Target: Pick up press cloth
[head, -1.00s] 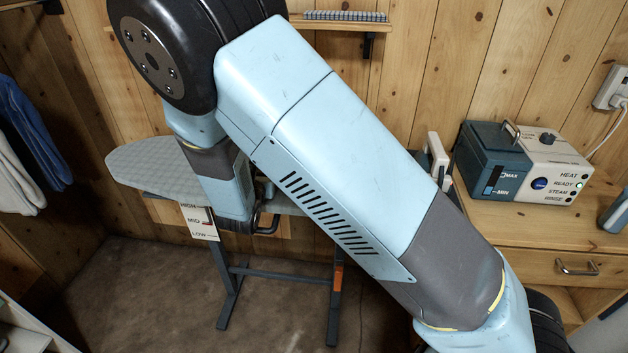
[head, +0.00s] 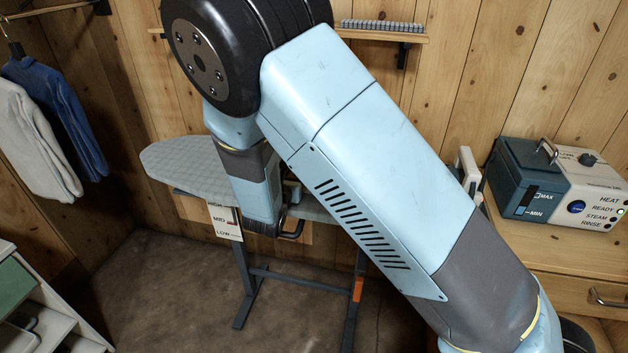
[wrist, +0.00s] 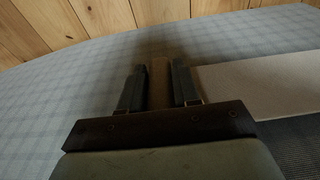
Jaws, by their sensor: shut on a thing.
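The press cloth (wrist: 260,86) is a flat beige cloth on the checked ironing board (wrist: 70,80) in the wrist view, reaching from my right finger to the right edge. My gripper (wrist: 159,78) is shut on a brownish, shaded strip between its fingers, which appears to be part of this cloth. The fingers are close over the board. In the head view the ironing board (head: 172,160) stands behind my arm. My arm hides much of its right part, and neither the cloth nor my fingertips can be made out there.
A steam unit (head: 560,185) sits on a wooden cabinet (head: 565,285) at the right. A hanging label (head: 226,222) is at the board's front edge. Garments (head: 60,110) hang at the left, above a white shelf unit (head: 45,300). Floor (head: 180,290) left of the board's legs is clear.

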